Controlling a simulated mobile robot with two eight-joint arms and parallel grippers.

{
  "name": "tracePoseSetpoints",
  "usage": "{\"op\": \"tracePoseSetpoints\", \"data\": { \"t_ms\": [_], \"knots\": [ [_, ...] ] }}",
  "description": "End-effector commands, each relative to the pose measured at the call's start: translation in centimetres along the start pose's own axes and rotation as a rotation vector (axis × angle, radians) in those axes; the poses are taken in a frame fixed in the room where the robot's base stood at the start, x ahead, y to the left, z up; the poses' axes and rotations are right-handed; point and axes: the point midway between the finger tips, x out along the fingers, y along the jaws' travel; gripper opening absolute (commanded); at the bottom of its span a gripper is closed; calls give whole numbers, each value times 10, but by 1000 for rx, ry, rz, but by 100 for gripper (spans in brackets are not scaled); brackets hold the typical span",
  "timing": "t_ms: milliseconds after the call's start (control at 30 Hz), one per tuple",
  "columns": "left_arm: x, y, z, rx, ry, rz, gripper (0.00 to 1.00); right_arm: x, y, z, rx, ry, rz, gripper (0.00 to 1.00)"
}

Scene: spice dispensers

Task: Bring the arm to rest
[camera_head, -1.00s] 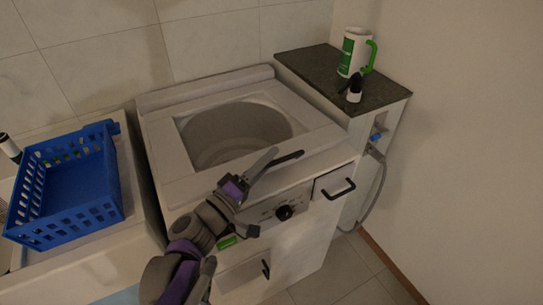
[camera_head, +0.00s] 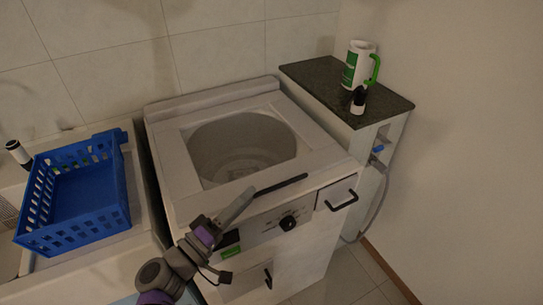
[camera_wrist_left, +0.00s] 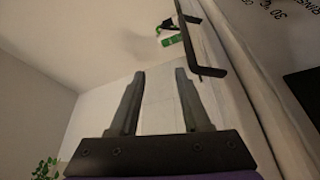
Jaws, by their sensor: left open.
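My left gripper (camera_head: 279,183) is in front of the washing machine (camera_head: 305,150), low in the head view, near the machine's front top edge. Its fingers point up and to the right and hold nothing. In the left wrist view the two grey fingers (camera_wrist_left: 157,85) stand apart with clear space between them. I cannot tell from the head view whether the gripper touches the machine. My right arm is not in view.
A blue basket (camera_head: 120,205) stands on the left. Black handles (camera_head: 341,199) stick out of the machine's front. Free floor is at the lower right.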

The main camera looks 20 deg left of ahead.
Motion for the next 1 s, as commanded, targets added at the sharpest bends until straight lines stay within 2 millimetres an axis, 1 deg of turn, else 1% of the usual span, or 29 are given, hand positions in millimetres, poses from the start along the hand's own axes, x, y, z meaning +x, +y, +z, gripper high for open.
{"op": "tracePoseSetpoints", "data": {
  "t_ms": [167, 267, 367, 400, 467, 500, 600, 700, 767, 833, 1000],
  "knots": [
    [1, -1, 3, 3, -12, -8, 47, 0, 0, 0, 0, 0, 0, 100],
    [3, -8, 19, 19, -68, -48, 47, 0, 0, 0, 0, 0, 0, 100],
    [5, -23, 50, 53, -180, -131, 47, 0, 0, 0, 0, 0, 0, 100],
    [4, -31, 65, 75, -239, -178, 47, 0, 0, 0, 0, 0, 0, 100],
    [-1, -45, 89, 115, -334, -256, 47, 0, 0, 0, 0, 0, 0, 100],
    [-6, -55, 104, 146, -396, -311, 47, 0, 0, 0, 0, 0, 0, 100],
    [-24, -79, 133, 233, -538, -449, 47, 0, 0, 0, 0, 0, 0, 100],
    [-46, -101, 151, 340, -660, -586, 47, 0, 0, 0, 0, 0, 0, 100],
    [-60, -112, 157, 411, -721, -665, 47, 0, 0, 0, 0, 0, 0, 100],
    [-75, -123, 158, 494, -777, -749, 47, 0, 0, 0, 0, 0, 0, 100],
    [-102, -139, 147, 687, -860, -907, 47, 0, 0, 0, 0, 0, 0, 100]
  ]
}}
